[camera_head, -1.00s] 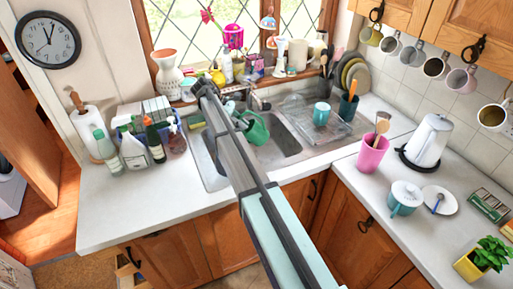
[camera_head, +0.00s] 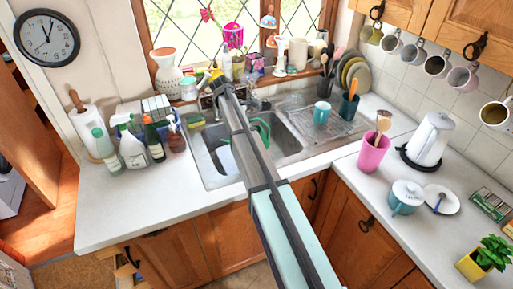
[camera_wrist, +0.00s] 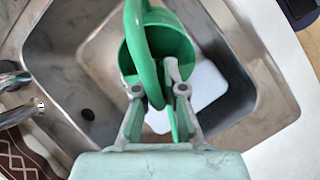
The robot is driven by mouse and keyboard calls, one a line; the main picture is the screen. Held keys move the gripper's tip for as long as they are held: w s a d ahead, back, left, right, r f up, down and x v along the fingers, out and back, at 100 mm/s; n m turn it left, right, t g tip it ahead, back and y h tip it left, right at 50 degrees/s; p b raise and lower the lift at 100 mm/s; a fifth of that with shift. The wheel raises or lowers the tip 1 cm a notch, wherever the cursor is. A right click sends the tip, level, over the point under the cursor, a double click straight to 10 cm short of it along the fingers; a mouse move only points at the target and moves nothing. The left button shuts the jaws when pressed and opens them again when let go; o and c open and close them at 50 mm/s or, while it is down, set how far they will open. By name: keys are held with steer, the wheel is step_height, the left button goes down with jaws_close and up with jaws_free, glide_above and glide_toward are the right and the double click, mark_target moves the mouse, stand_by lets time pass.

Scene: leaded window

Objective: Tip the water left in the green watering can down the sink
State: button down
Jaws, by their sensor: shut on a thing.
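My gripper (camera_wrist: 159,92) is shut on the green watering can (camera_wrist: 175,38), with part of its green handle between the fingers. In the wrist view the can's round open top faces the camera, and the handle arches over it. The can is over the sink (camera_wrist: 72,60). In the head view only a green part of the can (camera_head: 262,128) shows beside my arm, over the sink basin (camera_head: 286,143); my arm hides the rest and the fingers. I cannot tell how much water is in the can. A dark drain hole (camera_wrist: 87,113) shows on the basin floor.
A white flat thing (camera_wrist: 206,84) lies in the basin beneath the can. The tap (camera_wrist: 14,82) stands at the sink's edge. A drainer with a teal mug (camera_head: 321,112) is to the right, spray bottles (camera_head: 132,150) to the left. The front counter (camera_head: 130,205) is clear.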

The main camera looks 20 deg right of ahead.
steer(key=shift+d+f, duration=0.15)
steer(key=shift+r+p, duration=0.75)
steer(key=shift+r, duration=2.3)
steer(key=shift+f, duration=0.1)
